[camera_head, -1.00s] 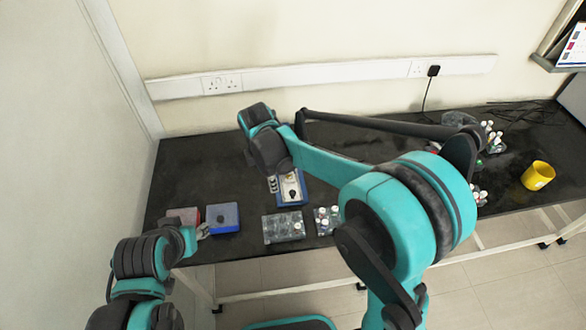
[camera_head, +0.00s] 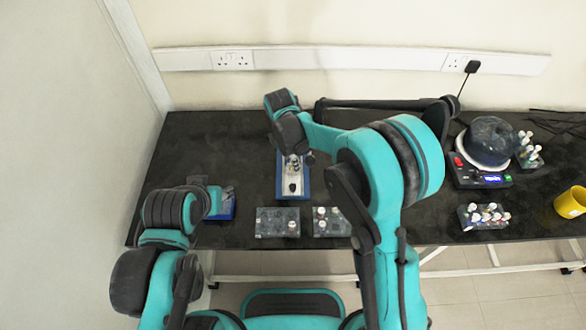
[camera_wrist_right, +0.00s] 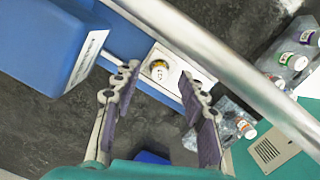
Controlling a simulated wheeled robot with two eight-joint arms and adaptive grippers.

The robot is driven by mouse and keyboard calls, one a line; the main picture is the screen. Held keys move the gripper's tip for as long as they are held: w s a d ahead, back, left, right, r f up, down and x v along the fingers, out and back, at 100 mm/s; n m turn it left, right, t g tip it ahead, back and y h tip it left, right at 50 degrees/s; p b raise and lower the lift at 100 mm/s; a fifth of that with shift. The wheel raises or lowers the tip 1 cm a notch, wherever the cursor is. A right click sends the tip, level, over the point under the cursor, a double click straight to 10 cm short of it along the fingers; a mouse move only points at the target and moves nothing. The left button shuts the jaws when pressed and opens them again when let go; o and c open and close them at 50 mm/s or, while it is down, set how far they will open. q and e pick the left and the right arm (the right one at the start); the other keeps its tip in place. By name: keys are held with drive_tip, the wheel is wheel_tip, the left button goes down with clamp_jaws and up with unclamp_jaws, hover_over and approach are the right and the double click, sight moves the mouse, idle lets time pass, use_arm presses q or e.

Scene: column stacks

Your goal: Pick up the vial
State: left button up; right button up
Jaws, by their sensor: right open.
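A vial (camera_wrist_right: 160,68) with a gold-rimmed round top stands in a white plate on the blue device in the right wrist view. In the head view the blue device (camera_head: 293,188) lies mid-table, and the vial is too small to make out. My right gripper (camera_wrist_right: 163,97) is open, its two fingers apart on either side of the vial's line, nothing between the tips. It also shows over the device in the head view (camera_head: 296,152). My left gripper (camera_head: 228,192) is by a blue box (camera_head: 224,212) at the left; its jaws are too small to read.
A silver rod (camera_wrist_right: 220,62) crosses the right wrist view close to the vial. Two vial racks (camera_head: 278,222) (camera_head: 332,226) stand along the table's front edge. A scale (camera_head: 482,176), another rack (camera_head: 484,222) and a yellow cup (camera_head: 571,202) stand at the right. The back left table is clear.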

drive_tip(key=shift+w+d+f, duration=0.1)
drive_tip(key=shift+f, duration=0.5)
clamp_jaws()
